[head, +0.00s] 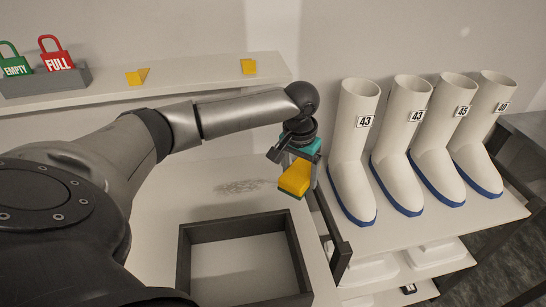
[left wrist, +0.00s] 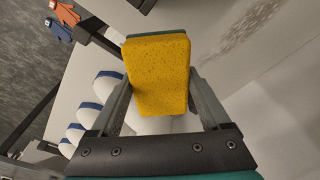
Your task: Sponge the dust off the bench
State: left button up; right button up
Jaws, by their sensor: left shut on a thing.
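My left gripper (head: 299,168) is shut on a yellow sponge with a green layer (head: 295,178). It holds the sponge near the right edge of the bench (head: 165,205). The left wrist view shows the sponge (left wrist: 158,75) between the two fingers (left wrist: 160,105). A grey patch of dust (head: 240,187) lies on the bench to the left of the sponge; it also shows in the left wrist view (left wrist: 240,35). I cannot tell whether the sponge touches the bench. My right gripper is not in view.
A dark-framed tray (head: 186,262) stands at the bench's front. White boots (head: 353,150) with blue soles stand on a rack at the right.

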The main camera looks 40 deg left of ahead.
pick_arm(q)
jog(key=a+f+p, duration=0.1)
jog(key=a+f, duration=0.2)
jog(key=a, duration=0.5)
jog(key=b, duration=0.8)
send_over(274, 190)
jog(key=f, duration=0.5)
jog(key=shift+s+f, duration=0.35)
jog(key=shift+f, duration=0.05)
jog(key=shift+d+f+b, duration=0.1)
jog(key=shift+f+b, duration=0.25)
jog(key=shift+f, duration=0.65)
